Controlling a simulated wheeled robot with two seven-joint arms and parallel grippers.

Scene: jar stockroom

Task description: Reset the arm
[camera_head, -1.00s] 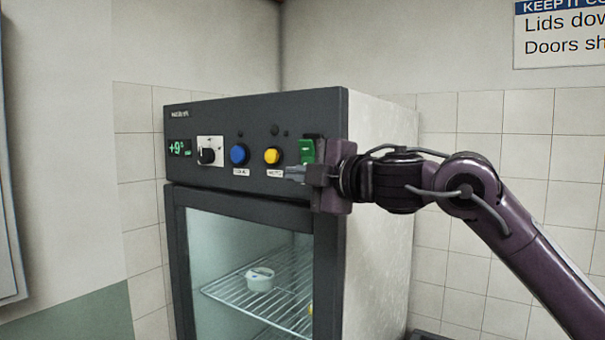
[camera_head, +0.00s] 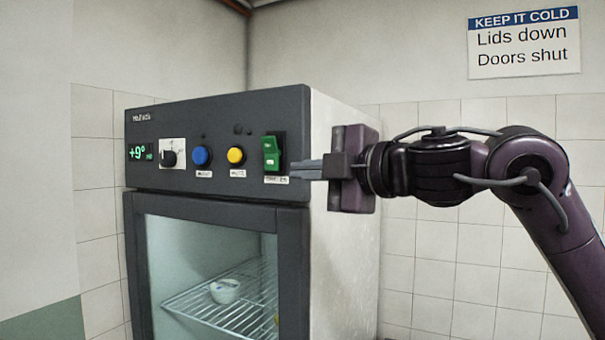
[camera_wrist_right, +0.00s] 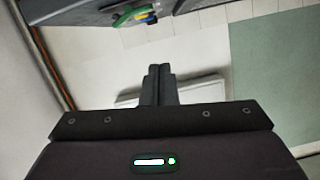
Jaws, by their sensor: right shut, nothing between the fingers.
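My right arm (camera_head: 440,170) comes in from the right in the head view. My right gripper (camera_head: 308,170) is shut and empty, its fingertips pointing left in front of the fridge's control panel, near the green switch (camera_head: 271,154). I cannot tell from the head view how far it is from the panel. In the right wrist view the two fingers (camera_wrist_right: 158,72) are together with nothing between them, and the green switch (camera_wrist_right: 128,15) shows at the top, apart from them. My left gripper is not in view.
The dark fridge (camera_head: 345,255) has a panel with a +9° display (camera_head: 138,153), a black dial (camera_head: 169,158), a blue button (camera_head: 202,156) and a yellow button (camera_head: 236,156). A white jar (camera_head: 225,290) stands on the wire shelf (camera_head: 180,302) behind the glass door. A sign (camera_head: 523,43) hangs on the wall.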

